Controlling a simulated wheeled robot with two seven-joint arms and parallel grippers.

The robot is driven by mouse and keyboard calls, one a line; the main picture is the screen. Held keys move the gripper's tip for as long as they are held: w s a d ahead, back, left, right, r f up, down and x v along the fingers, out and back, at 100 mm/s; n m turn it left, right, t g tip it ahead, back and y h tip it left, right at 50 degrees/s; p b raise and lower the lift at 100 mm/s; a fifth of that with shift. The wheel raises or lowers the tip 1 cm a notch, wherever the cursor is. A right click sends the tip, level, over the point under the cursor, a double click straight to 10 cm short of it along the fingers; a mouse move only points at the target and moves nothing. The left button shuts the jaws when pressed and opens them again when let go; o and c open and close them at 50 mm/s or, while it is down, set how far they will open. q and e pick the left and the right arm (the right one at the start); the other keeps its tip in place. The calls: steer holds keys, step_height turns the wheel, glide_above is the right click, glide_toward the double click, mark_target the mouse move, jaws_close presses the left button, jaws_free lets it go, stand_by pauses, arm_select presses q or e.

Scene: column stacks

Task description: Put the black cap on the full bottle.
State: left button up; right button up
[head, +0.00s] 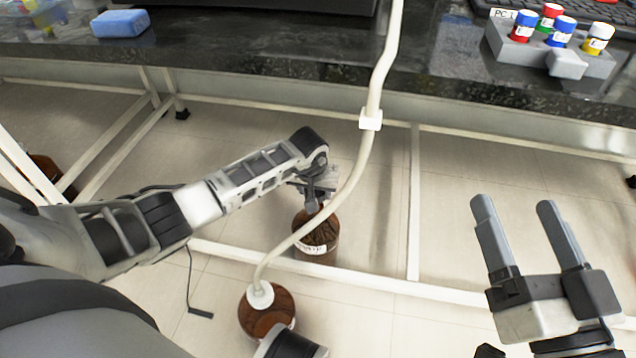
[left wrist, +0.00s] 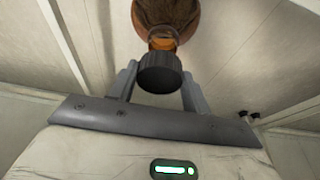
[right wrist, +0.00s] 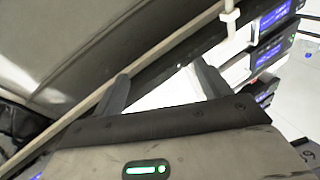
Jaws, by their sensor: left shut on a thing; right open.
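My left gripper (head: 318,199) reaches down below the bench, over a brown bottle (head: 318,240) with a white label. In the left wrist view its fingers are shut on the sides of a black ribbed cap (left wrist: 160,76). The cap lines up with the amber neck of the bottle (left wrist: 164,42); I cannot tell whether it is seated on it or just above. A second brown bottle (head: 266,316) stands nearer, with a white cap and a tube (head: 352,184) coming out of it. My right gripper (head: 514,203) is open and empty at the right.
A pale frame rail (head: 345,280) runs low across the floor by the bottles. The dark bench top (head: 240,50) carries a blue sponge (head: 120,23) and a grey rack (head: 510,48) of coloured-capped vials. The tube crosses in front of the left gripper's area.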

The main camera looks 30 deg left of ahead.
arm_select(q)
step_height(320, 180, down, 2)
steer(key=shift+s+f+b, duration=0.1)
steer(key=shift+b, duration=0.55)
steer(key=shift+f+b, duration=0.35)
steer(key=shift+b, duration=0.1)
arm_select(e)
steer(key=shift+s+d+r+n+t+y, duration=0.1)
steer(key=shift+r+n+t+y, duration=0.55)
steer(key=shift+r+n, duration=0.5)
steer(key=shift+r+n+t+y, duration=0.35)
steer(key=shift+r+n+y, duration=0.5)
steer(key=shift+r+n, duration=0.25)
